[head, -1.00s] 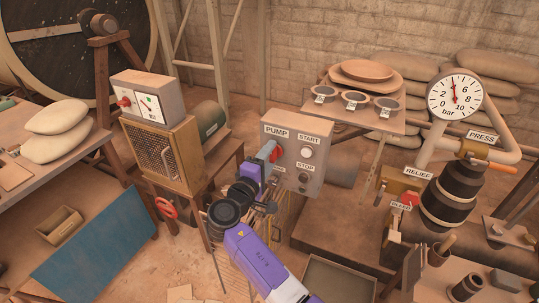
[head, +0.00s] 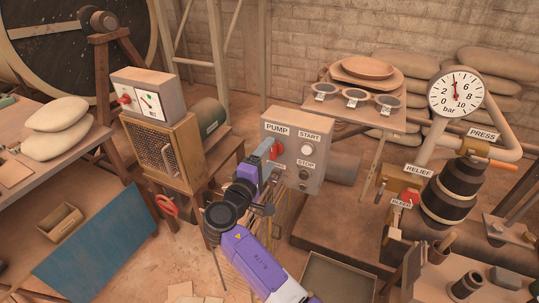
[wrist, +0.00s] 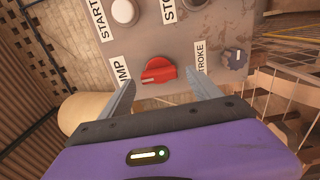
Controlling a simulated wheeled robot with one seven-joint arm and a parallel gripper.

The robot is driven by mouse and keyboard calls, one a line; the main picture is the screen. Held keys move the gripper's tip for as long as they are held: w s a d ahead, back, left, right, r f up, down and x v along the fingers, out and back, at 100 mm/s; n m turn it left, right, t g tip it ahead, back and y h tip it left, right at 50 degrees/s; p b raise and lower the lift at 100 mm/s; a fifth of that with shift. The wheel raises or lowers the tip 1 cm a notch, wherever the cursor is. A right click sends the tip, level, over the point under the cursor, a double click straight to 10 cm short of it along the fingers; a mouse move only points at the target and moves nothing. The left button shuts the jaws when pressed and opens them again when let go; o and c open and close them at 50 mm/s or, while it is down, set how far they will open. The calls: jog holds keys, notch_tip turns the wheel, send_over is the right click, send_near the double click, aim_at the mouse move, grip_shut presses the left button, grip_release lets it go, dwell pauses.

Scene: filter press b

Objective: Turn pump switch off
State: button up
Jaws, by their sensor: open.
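The pump switch (wrist: 155,71) is a red rotary knob with a pale pointer line, on the grey pump control box (head: 302,133). In the wrist view it lies between the two fingers of my gripper (wrist: 162,88), slightly ahead of their tips. The gripper is open, with a finger on each side and visible gaps to the knob. The PUMP label (wrist: 122,72) is partly hidden by one finger. In the head view my gripper (head: 266,160) is up at the left part of the box, and the switch is largely hidden behind it.
The box also carries a white START button (wrist: 124,11), a dark STOP button (head: 304,175) and a small dark STROKE knob (wrist: 235,58). A wooden cabinet (head: 183,146) with a meter box stands to the left. A pressure gauge (head: 455,93) and pipes stand to the right.

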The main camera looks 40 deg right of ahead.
jog(key=v, duration=0.6)
jog(key=shift+a, duration=0.2)
